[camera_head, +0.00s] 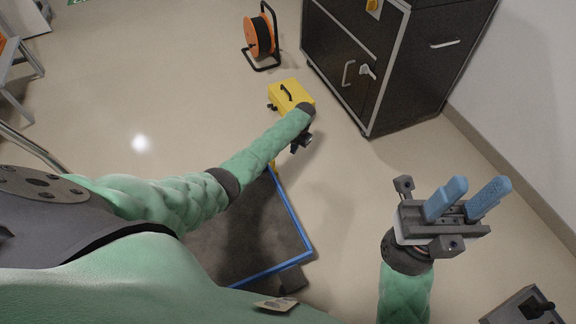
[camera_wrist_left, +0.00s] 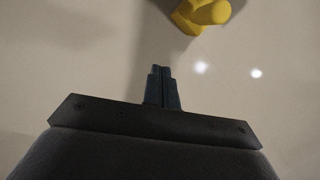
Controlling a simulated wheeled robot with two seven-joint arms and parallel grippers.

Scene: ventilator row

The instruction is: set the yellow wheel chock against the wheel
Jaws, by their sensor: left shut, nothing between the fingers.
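A yellow piece (camera_wrist_left: 203,12) with a rounded end shows at the top edge of the left wrist view, partly cut off. I cannot tell for certain whether it is the chock. In the head view a small yellow bit (camera_head: 272,163) shows at the blue frame's far corner, mostly hidden by my left arm. My left gripper (camera_wrist_left: 161,69) is shut and empty, apart from the yellow piece. In the head view only its dark parts (camera_head: 301,142) show past the forearm. My right gripper (camera_head: 480,185) is open and empty, its blue fingers apart. I cannot make out the wheel.
A yellow case (camera_head: 289,92) with a black handle stands beyond my left forearm. An orange cable reel (camera_head: 259,37) stands behind it. A dark cabinet (camera_head: 352,62) is at the back right.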

